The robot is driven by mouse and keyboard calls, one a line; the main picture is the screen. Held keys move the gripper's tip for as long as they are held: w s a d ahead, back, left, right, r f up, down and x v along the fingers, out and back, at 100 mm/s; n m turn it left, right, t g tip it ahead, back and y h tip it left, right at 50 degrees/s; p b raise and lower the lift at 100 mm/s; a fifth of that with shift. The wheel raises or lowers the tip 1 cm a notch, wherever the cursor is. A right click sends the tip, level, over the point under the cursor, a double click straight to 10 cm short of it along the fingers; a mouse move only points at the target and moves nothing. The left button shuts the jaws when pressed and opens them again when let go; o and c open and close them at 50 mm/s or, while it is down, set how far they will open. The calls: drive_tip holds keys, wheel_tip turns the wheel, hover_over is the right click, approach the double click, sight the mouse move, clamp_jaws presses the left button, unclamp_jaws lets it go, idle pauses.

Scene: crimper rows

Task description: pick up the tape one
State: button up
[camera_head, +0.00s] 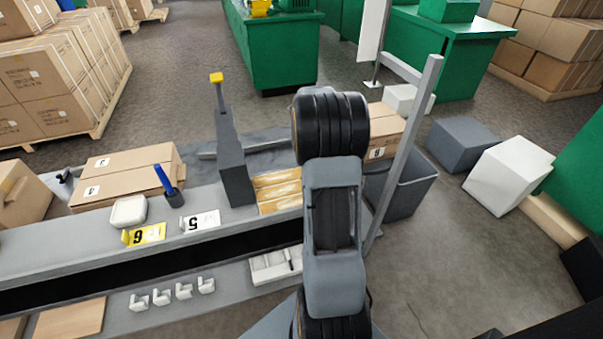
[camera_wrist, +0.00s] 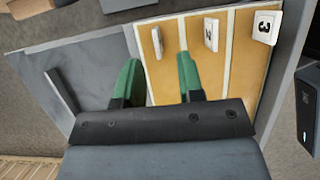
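I cannot make out a tape for certain in either view. In the wrist view my gripper (camera_wrist: 158,75) has two green fingers spread apart with nothing between them. They are over a tray with tan lanes (camera_wrist: 222,75), near its left lane. Small tags stand in the lanes: a narrow one (camera_wrist: 157,41) with no readable number, a middle one (camera_wrist: 211,35) that seems to read 2, and a third (camera_wrist: 265,27) reading 3. In the head view my arm hides the gripper, and tan lanes (camera_head: 278,182) show left of the arm.
On the grey bench (camera_head: 60,232) are a white rounded box (camera_head: 128,212), a blue-handled tool (camera_head: 168,185), a yellow card 6 (camera_head: 144,234) and a white card 5 (camera_head: 199,221). A grey post (camera_head: 233,160) stands behind. A grey bin (camera_head: 409,190) is right of my arm.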

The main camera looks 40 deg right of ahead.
drive_tip(key=x, duration=0.3)
drive_tip(key=shift+f, duration=0.15)
drive_tip(key=shift+c, duration=0.5)
drive_tip(key=shift+w, duration=0.1)
clamp_jaws()
